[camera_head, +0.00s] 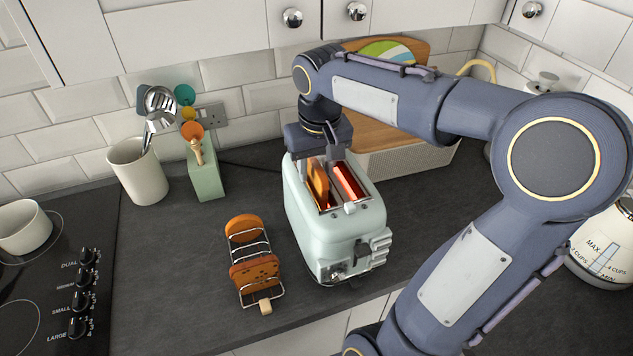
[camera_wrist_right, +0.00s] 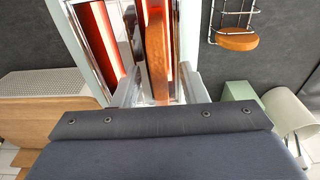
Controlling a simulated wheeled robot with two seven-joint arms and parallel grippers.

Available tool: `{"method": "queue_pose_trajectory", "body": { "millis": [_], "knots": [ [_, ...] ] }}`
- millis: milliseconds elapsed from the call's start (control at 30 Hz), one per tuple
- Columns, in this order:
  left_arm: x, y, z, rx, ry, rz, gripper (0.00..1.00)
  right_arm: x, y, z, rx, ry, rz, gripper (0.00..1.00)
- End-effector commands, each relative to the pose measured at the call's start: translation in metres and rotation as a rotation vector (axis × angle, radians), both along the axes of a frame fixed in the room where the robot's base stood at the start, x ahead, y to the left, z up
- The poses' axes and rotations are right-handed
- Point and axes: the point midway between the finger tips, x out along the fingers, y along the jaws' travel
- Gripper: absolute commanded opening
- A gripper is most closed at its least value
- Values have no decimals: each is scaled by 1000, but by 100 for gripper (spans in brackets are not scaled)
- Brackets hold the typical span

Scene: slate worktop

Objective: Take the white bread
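The mint-green toaster (camera_head: 328,228) stands on the worktop. A bread slice (camera_head: 318,185) with an orange-brown crust stands in its left slot; its other slot is empty and glows red. The slice also shows edge-on in the right wrist view (camera_wrist_right: 158,45). I cannot tell from its crust whether it is the white bread. My right gripper (camera_wrist_right: 157,85) is open above the toaster, one finger on each side of the slice, with gaps visible. In the head view the right gripper (camera_head: 322,160) partly hides the back of the slots. My left gripper is not in view.
A wire toast rack (camera_head: 266,270) left of the toaster holds brown slices, the front one seeded. A green block (camera_head: 205,182) and a cream utensil pot (camera_head: 138,172) stand behind it. A bread bin (camera_head: 408,160) is behind the toaster. The kettle (camera_head: 607,245) is at right.

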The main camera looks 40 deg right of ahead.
Motion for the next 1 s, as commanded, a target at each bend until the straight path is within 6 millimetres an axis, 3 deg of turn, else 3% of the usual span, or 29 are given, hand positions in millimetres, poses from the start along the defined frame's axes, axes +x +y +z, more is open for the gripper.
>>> {"method": "queue_pose_trajectory", "body": {
  "millis": [567, 867, 1000],
  "knots": [
    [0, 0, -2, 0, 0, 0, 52, 0, 0, -4, 0, 0, 1, 39],
    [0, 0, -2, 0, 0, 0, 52, 0, 0, -4, 0, 0, 0, 3],
    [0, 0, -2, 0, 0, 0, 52, 0, 0, -4, 0, 0, 0, 0]
  ]
}}
